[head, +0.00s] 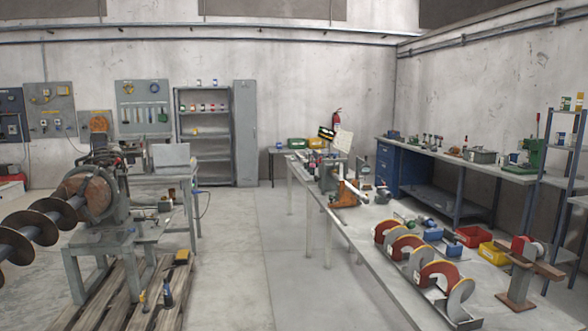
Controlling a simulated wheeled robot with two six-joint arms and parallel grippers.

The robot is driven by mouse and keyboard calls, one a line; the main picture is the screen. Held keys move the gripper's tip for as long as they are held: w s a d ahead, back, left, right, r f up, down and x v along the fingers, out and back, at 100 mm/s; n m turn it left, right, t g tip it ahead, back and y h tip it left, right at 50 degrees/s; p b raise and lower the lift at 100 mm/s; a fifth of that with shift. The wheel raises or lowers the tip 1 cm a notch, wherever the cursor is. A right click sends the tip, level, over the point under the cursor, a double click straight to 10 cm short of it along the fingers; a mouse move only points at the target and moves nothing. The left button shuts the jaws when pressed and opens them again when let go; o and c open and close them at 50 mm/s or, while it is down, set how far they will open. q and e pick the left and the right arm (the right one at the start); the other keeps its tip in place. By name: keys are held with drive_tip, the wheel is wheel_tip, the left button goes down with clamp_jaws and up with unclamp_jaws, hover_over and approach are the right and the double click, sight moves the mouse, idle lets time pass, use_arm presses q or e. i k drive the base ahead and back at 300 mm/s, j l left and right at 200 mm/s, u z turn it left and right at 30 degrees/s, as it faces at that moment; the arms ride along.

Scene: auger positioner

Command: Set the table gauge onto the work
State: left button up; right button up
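A grey auger with a brown round drum (88,192) is held in a positioner on a metal stand (100,240) at the left. On the long table (345,235) at the right lies a second auger-like piece with red and grey flights (405,250). A brown stand with a red part (518,275) is at the table's right end. An orange and dark device (347,193) stands farther back on the table. I cannot tell which of these is the table gauge. Neither of my grippers shows in the head view.
Red (472,236) and yellow (494,252) bins stand on the table. A wooden pallet (115,290) with small tools lies under the positioner. The floor aisle (265,270) between positioner and table is clear. A workbench (455,165) runs along the right wall; shelves (203,140) stand behind.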

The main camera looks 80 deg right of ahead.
sight(361, 168)
drive_tip(key=z, duration=3.25)
drive_tip(key=i+j+u, duration=0.25)
drive_tip(key=i, duration=0.7)
drive_tip(key=i+u, duration=0.3)
drive_tip(key=i, duration=0.6)
drive_tip(key=i+j+z, duration=0.1)
drive_tip(key=i+z, duration=0.3)
drive_tip(key=i, duration=0.15)
drive_tip(key=i+j+z, duration=0.3)
drive_tip(key=i+z, duration=0.15)
drive_tip(key=i+j+z, duration=0.4)
drive_tip(key=i+j, duration=0.1)
drive_tip(key=i, duration=0.1)
